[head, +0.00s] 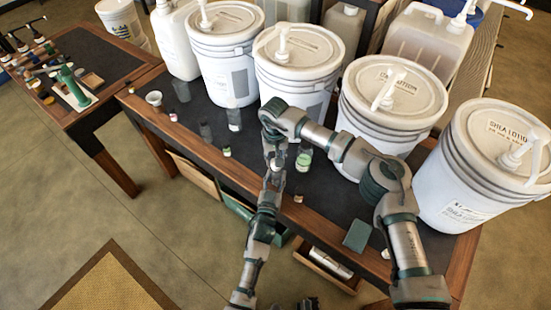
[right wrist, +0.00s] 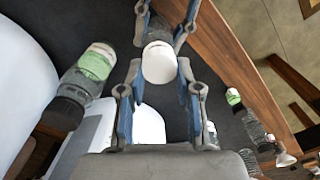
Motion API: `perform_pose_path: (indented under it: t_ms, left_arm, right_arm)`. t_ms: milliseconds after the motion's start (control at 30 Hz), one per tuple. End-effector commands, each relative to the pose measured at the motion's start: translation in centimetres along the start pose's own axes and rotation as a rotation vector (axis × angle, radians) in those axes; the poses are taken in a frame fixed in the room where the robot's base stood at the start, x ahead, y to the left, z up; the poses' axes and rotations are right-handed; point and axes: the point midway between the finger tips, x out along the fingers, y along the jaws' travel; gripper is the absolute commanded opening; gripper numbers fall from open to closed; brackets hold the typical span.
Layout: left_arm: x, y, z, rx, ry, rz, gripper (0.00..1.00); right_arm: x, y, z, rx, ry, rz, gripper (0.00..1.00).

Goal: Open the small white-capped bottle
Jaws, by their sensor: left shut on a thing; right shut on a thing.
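The small bottle (right wrist: 165,22) has a clear body and a round white cap (right wrist: 159,62) that faces the right wrist camera. My left gripper (head: 273,178) is shut on the bottle's body, and its fingers show at the top of the right wrist view. My right gripper (head: 271,150) reaches down from above and is shut on the cap, with its blue-padded fingertips (right wrist: 160,78) on both sides of it. The two grippers face each other over the table's front edge. In the head view the bottle is mostly hidden between them.
A clear bottle with a green label (head: 304,158) stands close to the right of the grippers. Large white pump buckets (head: 222,75) line the back of the dark table. Several small bottles and cups (head: 154,98) stand on the left. A green box (head: 358,236) lies at the front right.

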Motion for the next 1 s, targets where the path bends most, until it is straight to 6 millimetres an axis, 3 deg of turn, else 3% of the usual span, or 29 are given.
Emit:
perform_pose_path:
  t_ms: [400, 767, 1000]
  left_arm:
    - [-0.1, 0.0, 0.4, 0.001, -0.009, 0.0, 0.0]
    - [0.0, 0.0, 0.3, 0.001, -0.007, -0.001, 0.0]
    - [-0.1, 0.0, 0.3, 0.001, -0.006, -0.001, 0.0]
  right_arm:
    - [-1.5, -0.2, 0.0, -0.003, 0.0, -0.004, 0.0]
    - [-1.7, -0.1, 0.0, -0.001, 0.001, -0.002, 0.0]
    - [-4.2, -0.1, 0.0, 0.0, 0.003, -0.002, 0.0]
